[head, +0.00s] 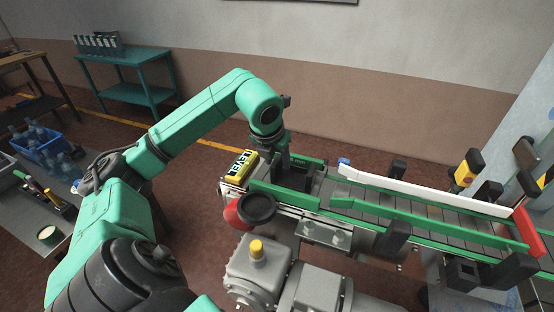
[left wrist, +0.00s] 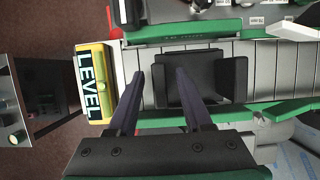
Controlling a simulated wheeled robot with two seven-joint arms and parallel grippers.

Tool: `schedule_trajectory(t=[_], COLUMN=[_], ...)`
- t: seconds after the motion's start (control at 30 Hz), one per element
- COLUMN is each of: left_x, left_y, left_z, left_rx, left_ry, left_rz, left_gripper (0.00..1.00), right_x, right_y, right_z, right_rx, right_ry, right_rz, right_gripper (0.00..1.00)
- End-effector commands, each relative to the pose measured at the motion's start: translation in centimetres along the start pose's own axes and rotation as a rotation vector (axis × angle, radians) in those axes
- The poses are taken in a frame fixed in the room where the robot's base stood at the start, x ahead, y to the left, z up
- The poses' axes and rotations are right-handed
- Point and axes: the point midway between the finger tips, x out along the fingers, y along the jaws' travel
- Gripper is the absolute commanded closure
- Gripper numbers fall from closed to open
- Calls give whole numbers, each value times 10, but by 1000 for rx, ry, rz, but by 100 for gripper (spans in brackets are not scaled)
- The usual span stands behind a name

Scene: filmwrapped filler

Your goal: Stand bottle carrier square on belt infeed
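The belt infeed (head: 318,185) is the near left end of a grey slatted conveyor between green side rails. A dark, box-like object (left wrist: 188,80) sits on the slats in the left wrist view, with a flap at its right side; it may be the bottle carrier, but I cannot tell for certain. My left gripper (head: 284,160) reaches down over the infeed. In the left wrist view its two fingers (left wrist: 158,85) are apart, one left of the dark object and one overlapping it in view; contact is unclear. My right gripper is not in view.
A yellow level (head: 240,166) lies across the infeed end, also in the left wrist view (left wrist: 93,84). A red and black round part (head: 252,209) and a grey motor (head: 258,272) stand in front. A teal table (head: 125,58) holds a grey bottle rack (head: 98,43). A blue crate (head: 40,146) is left.

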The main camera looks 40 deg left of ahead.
Motion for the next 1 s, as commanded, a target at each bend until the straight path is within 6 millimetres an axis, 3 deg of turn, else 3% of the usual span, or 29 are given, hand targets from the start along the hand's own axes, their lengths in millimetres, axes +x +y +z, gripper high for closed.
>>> schedule_trajectory(t=[0.33,0.47,0.73,0.87,1.0], left_x=[-8,-32,-105,-120,-122], left_y=[0,0,-1,0,0], left_z=[2,2,3,2,1], left_rx=[0,1,1,1,1], left_ry=[-3,-7,-5,-2,0], left_rz=[-1,-1,-3,-1,0], left_gripper=[50,50,50,50,50], right_x=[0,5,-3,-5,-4], right_y=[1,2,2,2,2], right_z=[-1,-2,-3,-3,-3], right_rx=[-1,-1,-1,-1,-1], right_ry=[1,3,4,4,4], right_rz=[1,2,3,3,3], right_gripper=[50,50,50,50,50])
